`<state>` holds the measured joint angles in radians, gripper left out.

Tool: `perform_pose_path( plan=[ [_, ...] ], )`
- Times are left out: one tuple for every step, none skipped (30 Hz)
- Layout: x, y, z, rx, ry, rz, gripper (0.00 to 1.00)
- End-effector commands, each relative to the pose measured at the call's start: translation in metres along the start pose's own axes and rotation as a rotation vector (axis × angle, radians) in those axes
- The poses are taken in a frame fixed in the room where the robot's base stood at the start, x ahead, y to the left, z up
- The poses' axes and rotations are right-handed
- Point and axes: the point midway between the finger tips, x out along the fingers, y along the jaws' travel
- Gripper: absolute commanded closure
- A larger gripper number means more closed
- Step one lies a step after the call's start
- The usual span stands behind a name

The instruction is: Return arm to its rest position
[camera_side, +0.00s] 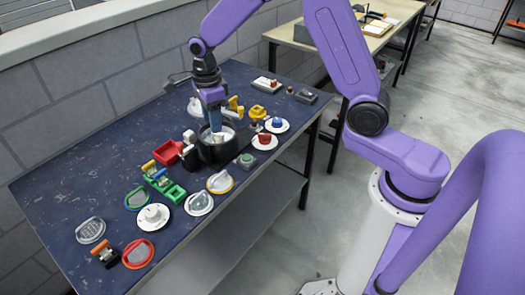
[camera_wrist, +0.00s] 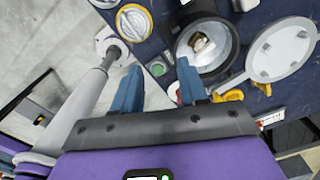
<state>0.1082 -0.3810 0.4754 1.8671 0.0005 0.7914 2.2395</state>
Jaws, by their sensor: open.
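My gripper (camera_side: 213,122) points down just above a black round container (camera_side: 222,155) on the dark blue table (camera_side: 75,185). In the wrist view its two blue fingers (camera_wrist: 160,85) are spread apart, with nothing between them. The black container (camera_wrist: 232,48) lies beyond the fingertips there. A pale, shiny piece (camera_wrist: 201,44) shows inside it. In the side view the fingertips partly cover the container's opening, so I cannot tell whether they touch its rim.
Close by are a red box (camera_side: 168,152), a green-button block (camera_side: 246,160), a red knob (camera_side: 265,141) and a blue knob (camera_side: 277,124). Several round dials and clamps crowd the table's near left half. A wall runs along the back. The table's far left strip is clear.

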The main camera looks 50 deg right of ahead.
Motion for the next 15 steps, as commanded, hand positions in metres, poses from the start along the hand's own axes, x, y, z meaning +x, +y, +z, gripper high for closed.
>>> perform_pose_path(
  plan=[
    [-0.007, 0.012, 0.001, -0.117, -0.002, -0.002, 0.57],
    [-0.011, 0.02, 0.001, -0.192, -0.003, -0.003, 0.57],
    [-0.016, 0.029, 0.001, -0.291, -0.004, -0.004, 0.57],
    [-0.019, 0.037, 0.0, -0.365, -0.004, -0.004, 0.57],
    [-0.022, 0.044, 0.0, -0.439, -0.004, -0.005, 0.57],
    [-0.026, 0.054, -0.001, -0.539, -0.005, -0.005, 0.57],
    [-0.03, 0.061, -0.003, -0.612, -0.006, -0.006, 0.57],
    [-0.032, 0.069, -0.004, -0.687, -0.005, -0.006, 0.57],
    [-0.036, 0.08, -0.006, -0.787, -0.006, -0.007, 0.57],
    [-0.039, 0.087, -0.009, -0.86, -0.006, -0.007, 0.57],
    [-0.042, 0.095, -0.011, -0.936, -0.006, -0.008, 0.57],
    [-0.045, 0.105, -0.014, -1.035, -0.007, -0.009, 0.57],
    [-0.047, 0.113, -0.017, -1.109, -0.007, -0.01, 0.57],
    [-0.05, 0.12, -0.02, -1.183, -0.008, -0.01, 0.57],
    [-0.052, 0.131, -0.025, -1.283, -0.008, -0.012, 0.57]
  ],
)
